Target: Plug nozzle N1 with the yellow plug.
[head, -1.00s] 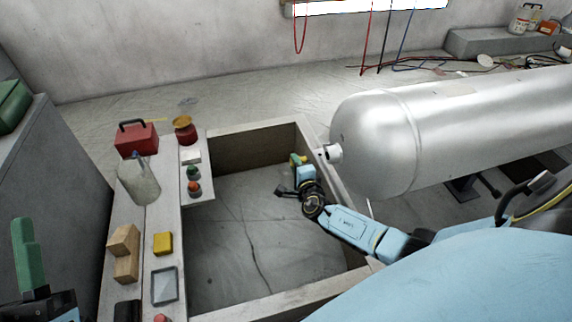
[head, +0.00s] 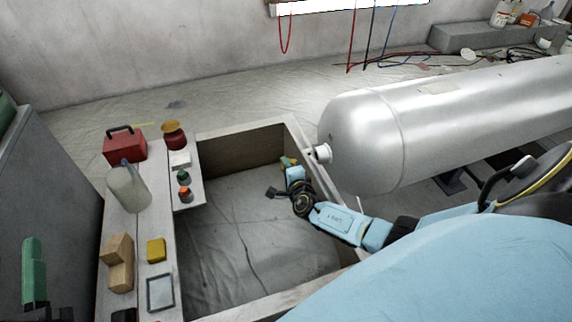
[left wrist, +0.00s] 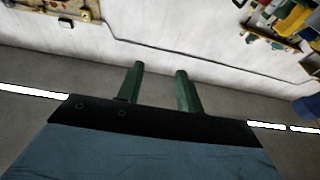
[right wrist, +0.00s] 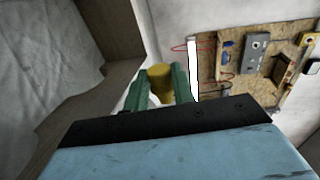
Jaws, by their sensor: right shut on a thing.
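My right gripper (head: 288,163) is shut on the yellow plug (right wrist: 160,84), which shows between its green fingers in the right wrist view. In the head view it holds the plug above the far right part of the trough, a little left of the white nozzle (head: 322,153). The nozzle sticks out of the rounded end of the silver tank (head: 365,140). Plug and nozzle look apart, and no label is readable on the nozzle. My left gripper (left wrist: 160,75) is open and empty; part of it shows at the lower left of the head view.
The trough's pale rim (head: 318,172) runs between the gripper and the tank. The left ledge holds a red box (head: 125,147), a jug (head: 128,188), wooden blocks (head: 118,262), a yellow block (head: 156,250) and small coloured pieces. The trough floor is clear.

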